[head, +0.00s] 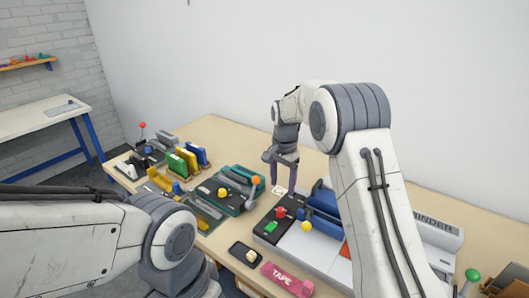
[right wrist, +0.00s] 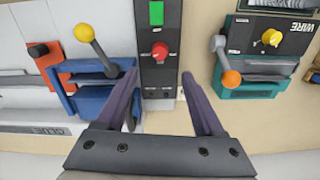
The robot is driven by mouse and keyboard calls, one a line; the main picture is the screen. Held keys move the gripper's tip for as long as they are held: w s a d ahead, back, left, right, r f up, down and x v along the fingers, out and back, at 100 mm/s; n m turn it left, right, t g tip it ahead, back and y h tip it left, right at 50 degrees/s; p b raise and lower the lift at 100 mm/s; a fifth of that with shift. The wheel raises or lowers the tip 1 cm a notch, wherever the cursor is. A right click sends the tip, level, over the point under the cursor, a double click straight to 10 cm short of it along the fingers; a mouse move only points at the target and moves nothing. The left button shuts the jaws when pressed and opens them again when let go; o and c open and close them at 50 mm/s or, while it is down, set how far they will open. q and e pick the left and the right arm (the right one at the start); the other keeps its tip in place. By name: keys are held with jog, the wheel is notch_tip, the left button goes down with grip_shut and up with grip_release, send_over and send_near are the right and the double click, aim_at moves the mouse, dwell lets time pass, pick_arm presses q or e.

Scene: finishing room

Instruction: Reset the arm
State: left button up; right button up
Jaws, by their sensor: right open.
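My right arm reaches over the bench from the right in the head view. Its gripper (head: 283,172) points down above the bench, between a green machine and a black control panel. In the right wrist view the gripper (right wrist: 160,76) is open, with nothing between its dark fingers. The black panel with a red knob (right wrist: 160,51) and a green button (right wrist: 156,13) lies beyond the fingertips. My left arm shows at the lower left of the head view, but its gripper is not visible.
The wooden bench (head: 225,130) carries a green machine (head: 236,182) with an orange knob, the binder machine with a blue part (head: 322,203), a pink tape box (head: 286,279) and a black tray (head: 244,254). Colored binders (head: 185,158) stand at the left. The bench's back strip is mostly clear.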

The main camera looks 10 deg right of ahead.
jog(key=s+a+r+n, duration=0.35)
jog(key=s+a, duration=0.25)
jog(key=s, duration=0.2)
jog(key=s+a+r+n, duration=0.3)
jog(key=s+a+n, duration=0.15)
jog(key=s, duration=0.25)
jog(key=s+f+n+y, duration=0.1)
jog(key=s+n, duration=0.8)
jog(key=s, duration=1.3)
jog(key=shift+s+a+n, duration=0.2)
jog(key=shift+a+n, duration=0.1)
jog(key=shift+a, duration=0.05)
